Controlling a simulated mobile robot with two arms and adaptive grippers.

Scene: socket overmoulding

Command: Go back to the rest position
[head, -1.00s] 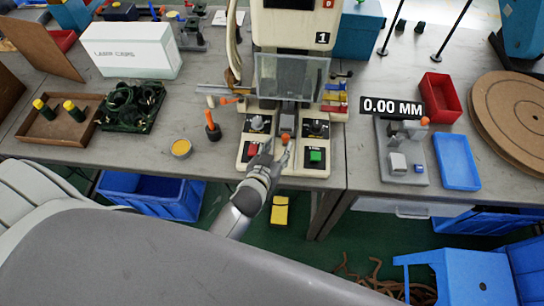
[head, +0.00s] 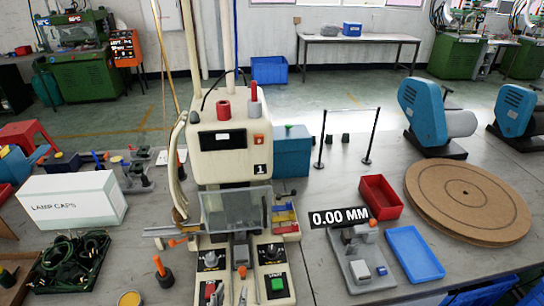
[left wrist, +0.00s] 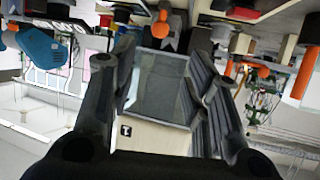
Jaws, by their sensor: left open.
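My left gripper (head: 230,295) is only just in the picture at the bottom edge of the head view, in front of the moulding machine's control panel. In the left wrist view its two dark fingers (left wrist: 165,65) are spread apart with nothing held between them. The machine (head: 230,150), cream with a number 1 label, stands at the table's front. Its clear shield (head: 237,210) also shows between the fingers in the left wrist view (left wrist: 160,90). A green button (head: 277,284) is at the panel's right. My right gripper is not in view.
Left are a white lamp caps box (head: 75,205) and a tray of dark green cords (head: 70,262). Right are a gauge plate (head: 357,265) reading 0.00 MM, a red bin (head: 381,197), a blue tray (head: 414,255) and a round brown board (head: 468,200). An orange-handled tool (head: 160,268) stands beside the machine.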

